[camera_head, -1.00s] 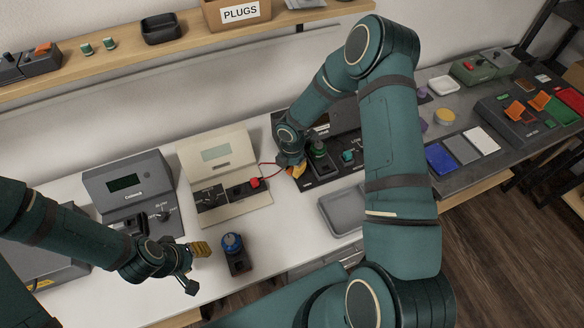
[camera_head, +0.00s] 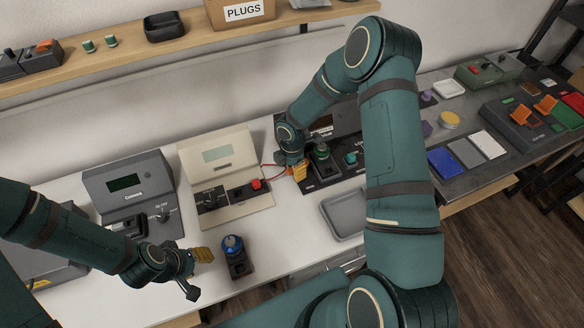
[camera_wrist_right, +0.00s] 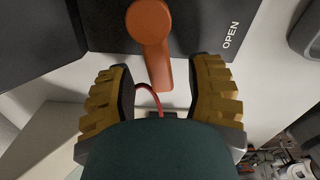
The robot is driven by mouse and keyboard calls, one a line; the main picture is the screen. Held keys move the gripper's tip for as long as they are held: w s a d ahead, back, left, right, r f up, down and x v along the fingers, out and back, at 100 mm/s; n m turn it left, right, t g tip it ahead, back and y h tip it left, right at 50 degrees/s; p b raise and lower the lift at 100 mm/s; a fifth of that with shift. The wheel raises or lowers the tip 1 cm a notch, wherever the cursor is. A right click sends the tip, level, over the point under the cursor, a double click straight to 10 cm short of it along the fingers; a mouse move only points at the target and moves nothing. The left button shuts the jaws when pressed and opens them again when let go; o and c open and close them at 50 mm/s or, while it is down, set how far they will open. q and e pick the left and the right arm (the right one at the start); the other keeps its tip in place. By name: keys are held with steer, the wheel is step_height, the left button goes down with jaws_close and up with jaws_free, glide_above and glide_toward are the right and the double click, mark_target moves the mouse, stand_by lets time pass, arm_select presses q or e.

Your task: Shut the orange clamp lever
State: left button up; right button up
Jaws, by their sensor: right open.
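The orange clamp lever (camera_wrist_right: 155,45) shows in the right wrist view, with a round head and an arm reaching down. It is on a dark panel (camera_wrist_right: 205,30) marked OPEN. My right gripper (camera_wrist_right: 160,88) is open, with one yellow-padded finger on each side of the lever's lower end. Gaps show between lever and fingers. In the head view my right gripper (camera_head: 298,171) is low over the bench, left of the dark panel (camera_head: 325,172); the lever is hidden there. My left gripper (camera_head: 197,272) has its fingers apart and empty, left of a blue-topped device (camera_head: 233,250).
A cream meter (camera_head: 222,160) with a red plug (camera_head: 256,184) and a red cable stands left of my right gripper. A grey tray (camera_head: 345,213) lies to the right. A grey meter (camera_head: 128,187) stands behind my left gripper. Bare white bench (camera_head: 283,230) lies in front.

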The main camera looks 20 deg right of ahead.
mark_target(292, 170)
step_height(292, 170, up, 12)
stand_by(0.5)
steer(key=shift+s+f, duration=0.1)
stand_by(0.4)
